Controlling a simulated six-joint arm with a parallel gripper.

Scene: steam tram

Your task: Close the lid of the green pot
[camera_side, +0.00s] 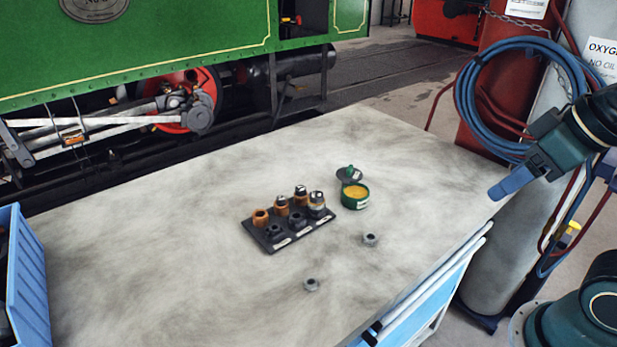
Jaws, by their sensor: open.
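The green pot (363,203) stands upright on the grey worktop (200,200), right of the middle. Its top is uncovered and shows a yellow filling. Its lid (350,177), dark with a green knob, is open at the pot's back edge; whether a hinge joins them is too small to tell. My gripper (499,190) is at the right, over the worktop's right edge and well apart from the pot. One blue finger shows clearly, with nothing seen in its grasp. The other finger is mostly hidden.
A black rack (270,244) with several orange-brown and dark fittings stands left of the pot. Loose nuts lie on the worktop, one near the pot (370,239) and one nearer the front (311,285). A blue bin (30,275) is at the left. Gas cylinders and hoses (470,105) stand behind my arm.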

